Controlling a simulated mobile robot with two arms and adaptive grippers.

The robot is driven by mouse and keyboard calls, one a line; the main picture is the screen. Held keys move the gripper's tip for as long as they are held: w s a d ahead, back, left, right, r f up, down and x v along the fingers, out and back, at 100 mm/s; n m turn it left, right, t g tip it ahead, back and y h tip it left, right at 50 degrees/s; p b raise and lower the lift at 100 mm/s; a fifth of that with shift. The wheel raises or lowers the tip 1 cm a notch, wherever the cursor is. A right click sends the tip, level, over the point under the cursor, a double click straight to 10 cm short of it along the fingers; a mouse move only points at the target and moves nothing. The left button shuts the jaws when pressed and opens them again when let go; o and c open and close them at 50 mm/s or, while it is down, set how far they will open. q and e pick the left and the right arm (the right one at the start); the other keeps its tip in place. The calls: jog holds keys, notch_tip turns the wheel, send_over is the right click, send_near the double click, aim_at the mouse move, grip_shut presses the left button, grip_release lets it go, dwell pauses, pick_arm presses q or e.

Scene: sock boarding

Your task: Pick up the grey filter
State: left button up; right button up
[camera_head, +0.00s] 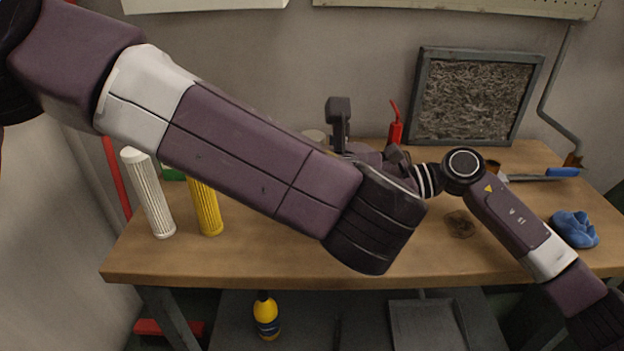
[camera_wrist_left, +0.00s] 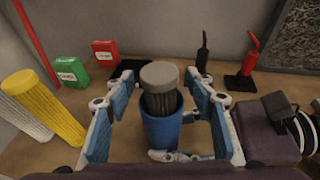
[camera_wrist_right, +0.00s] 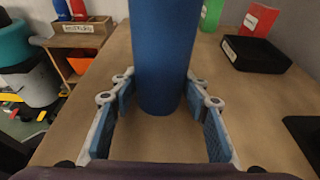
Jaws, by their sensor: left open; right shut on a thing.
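The grey filter (camera_wrist_left: 160,104), dark-ribbed with a pale grey cap, stands in a blue cylindrical cup, its upper part sticking out above the rim. My left gripper (camera_wrist_left: 165,82) is open, with its fingers on either side of the filter and cup. My right gripper (camera_wrist_right: 160,88) is shut on the blue cup (camera_wrist_right: 160,50), which looks upright over the bench; whether it touches the top is unclear. In the head view my left arm hides most of the cup and both grippers' fingers.
A white filter (camera_head: 150,195) and a yellow filter (camera_head: 207,207) stand at the left of the wooden bench (camera_head: 270,262). A red oil can (camera_head: 396,130), a framed mesh panel (camera_head: 470,98) and a blue cloth (camera_head: 574,229) are to the right. A dark tray (camera_wrist_right: 255,55) lies near the cup.

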pick_arm(q)
grip_shut()
notch_tip(320, 180, up, 18)
dwell(0.8)
pick_arm(e)
jog(key=o, duration=0.9)
jog(key=shift+o, duration=0.2)
